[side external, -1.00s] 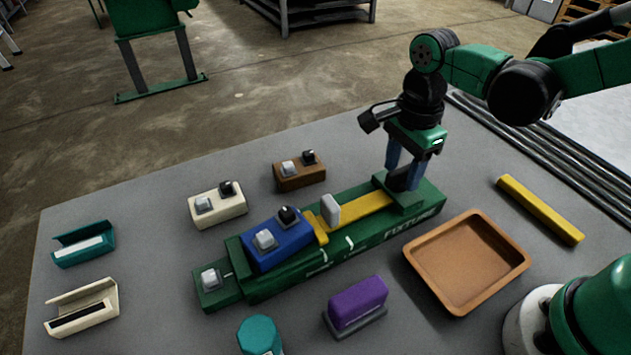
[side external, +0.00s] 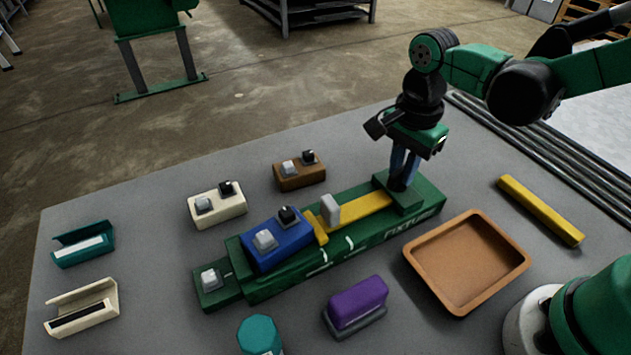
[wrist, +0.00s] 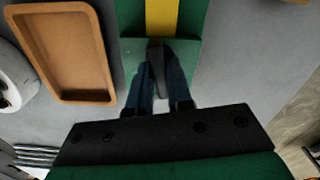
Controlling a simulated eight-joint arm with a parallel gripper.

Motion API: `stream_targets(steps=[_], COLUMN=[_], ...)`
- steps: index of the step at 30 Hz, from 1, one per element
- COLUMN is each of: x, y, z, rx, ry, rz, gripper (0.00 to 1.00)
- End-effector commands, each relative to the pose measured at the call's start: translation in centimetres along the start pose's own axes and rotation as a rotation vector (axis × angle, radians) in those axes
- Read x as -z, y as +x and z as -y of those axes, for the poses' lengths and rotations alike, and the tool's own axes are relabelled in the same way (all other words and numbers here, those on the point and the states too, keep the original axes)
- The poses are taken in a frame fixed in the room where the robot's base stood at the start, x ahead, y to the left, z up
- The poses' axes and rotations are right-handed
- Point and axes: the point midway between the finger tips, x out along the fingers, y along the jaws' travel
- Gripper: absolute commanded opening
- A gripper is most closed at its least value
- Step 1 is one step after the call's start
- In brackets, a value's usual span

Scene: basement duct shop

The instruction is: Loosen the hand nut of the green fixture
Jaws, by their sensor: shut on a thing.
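The green fixture (side external: 350,247) lies lengthwise on the grey table. A blue block (side external: 278,248) with a grey and a black knob sits on it, with a yellow bar (side external: 365,207) and upright grey tab (side external: 330,208) to its right. The dark hand nut (wrist: 156,54) is at the fixture's right end, on a raised green block, mostly hidden by my fingers. My gripper (side external: 401,178) points down over that end and is shut on the hand nut. In the wrist view its blue fingers (wrist: 160,75) lie on both sides of the nut.
An empty brown tray (side external: 465,258) and a loose yellow bar (side external: 540,210) lie right of the fixture. A purple block (side external: 357,301) and teal cylinder (side external: 259,335) stand in front. Cream (side external: 217,209) and brown (side external: 299,172) blocks stand behind. Two open cases are at left.

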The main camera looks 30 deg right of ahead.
Motion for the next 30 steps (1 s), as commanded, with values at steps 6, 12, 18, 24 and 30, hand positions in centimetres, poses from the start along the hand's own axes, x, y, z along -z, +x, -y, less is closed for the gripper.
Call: stream_targets(steps=[6,12,18,24,30], x=[-0.02,-0.03,-0.03,-0.04,-0.04], y=[0.04,0.05,0.05,0.05,0.05], z=[-0.01,-0.01,-0.01,-0.02,-0.02], rx=[0.0,0.001,0.001,0.001,0.001], ry=[-0.201,-0.391,-0.581,-0.771,-0.958], rz=[0.0,0.0,0.0,0.001,0.001], gripper=[0.0,0.0,0.0,0.0,0.0])
